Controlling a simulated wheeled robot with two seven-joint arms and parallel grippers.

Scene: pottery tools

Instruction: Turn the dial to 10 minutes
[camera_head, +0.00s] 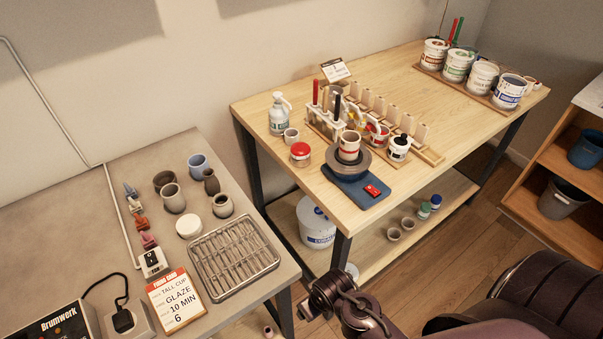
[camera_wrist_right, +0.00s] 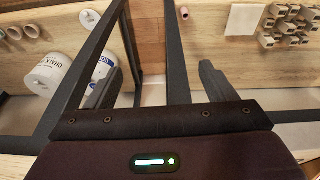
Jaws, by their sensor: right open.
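A boxy device labelled "Brumwerk" (camera_head: 55,322) sits at the bottom left corner of the grey table and is cut off by the picture's edge. No dial can be made out on its visible part. Dark links of my arm show at the bottom centre of the head view. My left gripper is not in view.
A socket block (camera_head: 127,318) with a black plug stands between device and card. The wooden table (camera_head: 270,180) holds a blue turntable base (camera_head: 352,190), tools and paint buckets. A gap separates the tables.

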